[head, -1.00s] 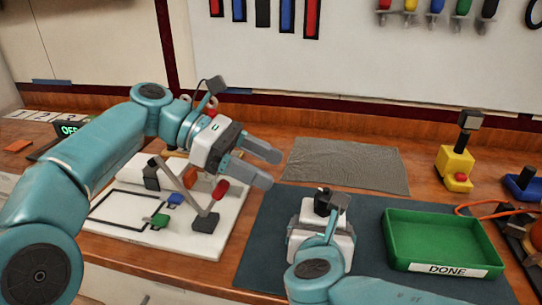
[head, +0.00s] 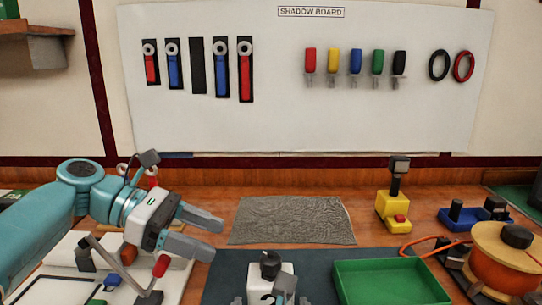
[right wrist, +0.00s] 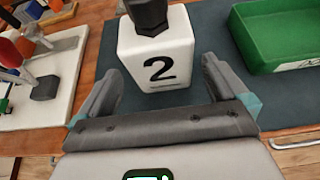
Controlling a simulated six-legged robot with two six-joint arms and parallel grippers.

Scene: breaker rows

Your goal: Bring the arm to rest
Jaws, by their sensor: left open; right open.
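My left gripper (head: 218,238) is open in the head view, its two grey fingers pointing right above the white board with the lever. Nothing shows between them. My right gripper shows in the right wrist view (right wrist: 158,78), open, with its grey fingers apart. A white block marked 2 (right wrist: 158,50) with a dark knob stands on the dark mat, just ahead of and between those fingertips; I cannot tell whether they touch it. The block (head: 284,268) also shows at the bottom of the head view, where most of my right gripper is cut off.
The green tray (head: 390,264) stands right of the block on the dark mat (head: 226,268). A grey textured cloth (head: 290,220) lies behind. A yellow device (head: 392,212), a blue one (head: 470,219) and an orange spool (head: 505,262) stand right. The white lever board (head: 185,248) is left.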

